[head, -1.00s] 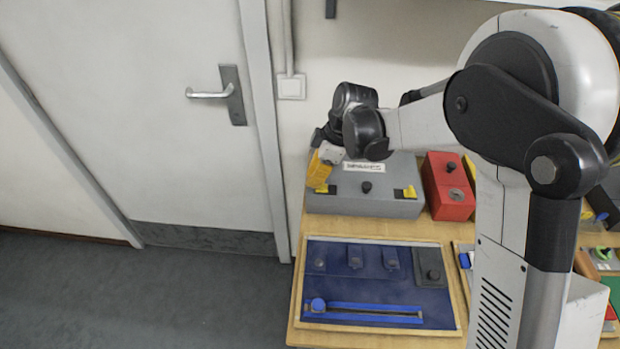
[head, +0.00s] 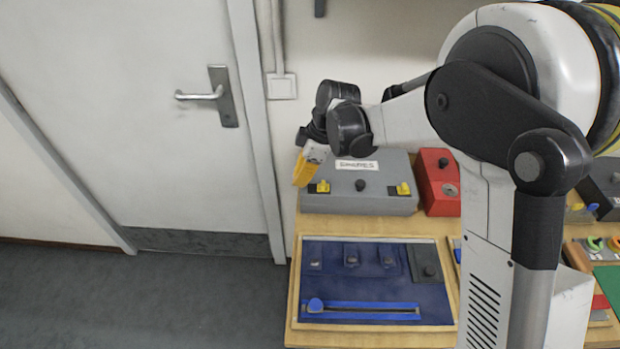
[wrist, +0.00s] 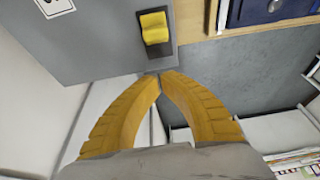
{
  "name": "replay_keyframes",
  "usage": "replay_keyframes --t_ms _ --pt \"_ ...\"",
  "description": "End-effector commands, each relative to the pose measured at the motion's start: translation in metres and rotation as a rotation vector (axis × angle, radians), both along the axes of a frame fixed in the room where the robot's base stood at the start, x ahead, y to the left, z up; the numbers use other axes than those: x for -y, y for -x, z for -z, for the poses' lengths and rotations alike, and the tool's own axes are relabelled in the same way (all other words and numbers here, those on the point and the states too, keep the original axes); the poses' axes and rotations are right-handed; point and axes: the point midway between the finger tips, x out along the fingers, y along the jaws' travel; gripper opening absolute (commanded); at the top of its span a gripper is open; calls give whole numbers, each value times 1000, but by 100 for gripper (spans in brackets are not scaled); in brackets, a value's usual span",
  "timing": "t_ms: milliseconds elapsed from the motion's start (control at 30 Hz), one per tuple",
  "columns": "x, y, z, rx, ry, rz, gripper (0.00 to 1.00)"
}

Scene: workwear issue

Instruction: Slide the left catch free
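The grey box (head: 385,205) stands at the back of the wooden table with its lid down. Its left catch (head: 321,187) is a small yellow piece near the front edge; it also shows in the wrist view (wrist: 154,27). A matching right catch (head: 403,188) sits on the other side of a dark knob (head: 361,186). My gripper (head: 298,183) has yellow fingers and hangs at the box's left side. In the wrist view, the fingertips (wrist: 159,76) meet with nothing between them, just off the box edge and apart from the left catch.
A red box (head: 436,196) stands right of the grey box. The door (head: 130,120) and wall are close on the left.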

Motion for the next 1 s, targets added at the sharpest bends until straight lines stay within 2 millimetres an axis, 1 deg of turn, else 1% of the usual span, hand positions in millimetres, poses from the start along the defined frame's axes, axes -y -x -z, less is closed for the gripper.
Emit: replay_keyframes --t_ms 33,100,200,300,400,500,600,1000 --pt "8 -1 -18 -1 1 5 0" --pt "14 -1 -35 -1 1 5 0" --pt "21 -1 -56 0 0 4 0" --pt "27 -2 -72 -1 0 4 0" --pt "31 -2 -84 0 0 4 0" --pt "34 -2 -91 0 0 3 0" --pt "35 -2 -93 0 0 3 0" --pt "35 -2 -93 -1 0 2 0"
